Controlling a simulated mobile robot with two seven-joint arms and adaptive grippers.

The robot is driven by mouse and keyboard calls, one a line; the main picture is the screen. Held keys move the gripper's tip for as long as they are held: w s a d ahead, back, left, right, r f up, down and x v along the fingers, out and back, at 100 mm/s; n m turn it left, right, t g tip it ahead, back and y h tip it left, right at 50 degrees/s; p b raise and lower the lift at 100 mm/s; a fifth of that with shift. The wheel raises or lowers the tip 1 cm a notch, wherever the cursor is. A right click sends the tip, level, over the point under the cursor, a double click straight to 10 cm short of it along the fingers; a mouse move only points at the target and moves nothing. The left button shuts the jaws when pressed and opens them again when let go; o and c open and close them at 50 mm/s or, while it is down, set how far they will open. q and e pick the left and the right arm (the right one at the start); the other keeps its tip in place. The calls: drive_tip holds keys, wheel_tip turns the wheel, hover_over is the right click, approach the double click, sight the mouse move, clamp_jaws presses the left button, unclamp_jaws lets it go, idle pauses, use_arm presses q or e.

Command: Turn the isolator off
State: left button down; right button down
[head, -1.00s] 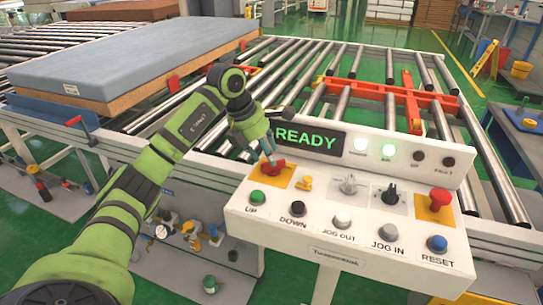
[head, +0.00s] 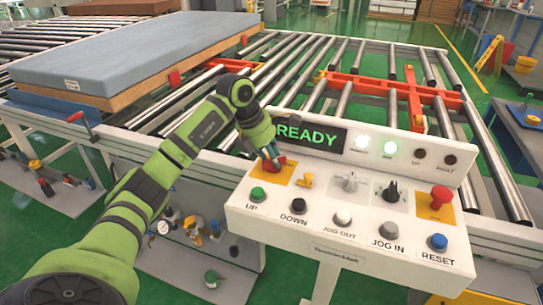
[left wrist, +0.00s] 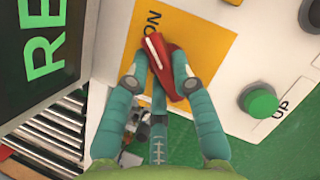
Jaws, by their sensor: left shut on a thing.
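The isolator is a red rotary handle (head: 284,166) on a yellow plate (head: 268,172) at the left end of the white control panel. In the left wrist view the red handle (left wrist: 168,68) shows a white stripe tilted near the printed "ON" on its yellow plate (left wrist: 200,45). My left gripper (head: 270,158) is at the handle, and in the left wrist view its teal fingers (left wrist: 160,75) are shut on it. The fingers hide part of the handle. My right gripper is not in view.
The panel also carries a lit READY display (head: 308,135), a red mushroom button (head: 440,196), a green UP button (head: 257,194) and a blue RESET button (head: 437,242). A grey mattress (head: 130,50) lies on the roller conveyor at the left.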

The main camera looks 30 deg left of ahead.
use_arm(q)
drive_tip(key=shift+n, duration=0.3)
drive_tip(key=n+y, duration=0.1)
drive_tip(key=n, duration=0.2)
drive_tip(key=shift+s+n+t, duration=0.15)
drive_tip(key=shift+n+t, duration=0.25)
drive_tip(key=n+y, duration=0.1)
drive_tip(key=n, duration=0.1)
drive_tip(key=n+y, duration=0.1)
drive_tip(key=n, duration=0.1)
drive_tip(key=shift+d+n, duration=0.2)
drive_tip(key=shift+n, duration=0.1)
drive_tip(key=n+y, duration=0.1)
drive_tip(key=n, duration=0.1)
drive_tip(key=n+y, duration=0.1)
drive_tip(key=n, duration=0.1)
drive_tip(key=shift+s+d+g+b, duration=0.1)
drive_tip(key=shift+d+g+b, duration=0.05)
drive_tip(key=shift+g+b, duration=0.2)
drive_tip(key=n+g+y, duration=0.1)
drive_tip(key=n, duration=0.3)
drive_tip(key=shift+d+n, duration=0.1)
drive_tip(key=shift+n, duration=0.2)
drive_tip(key=shift+n+g, duration=0.25)
drive_tip(key=shift+n, duration=0.05)
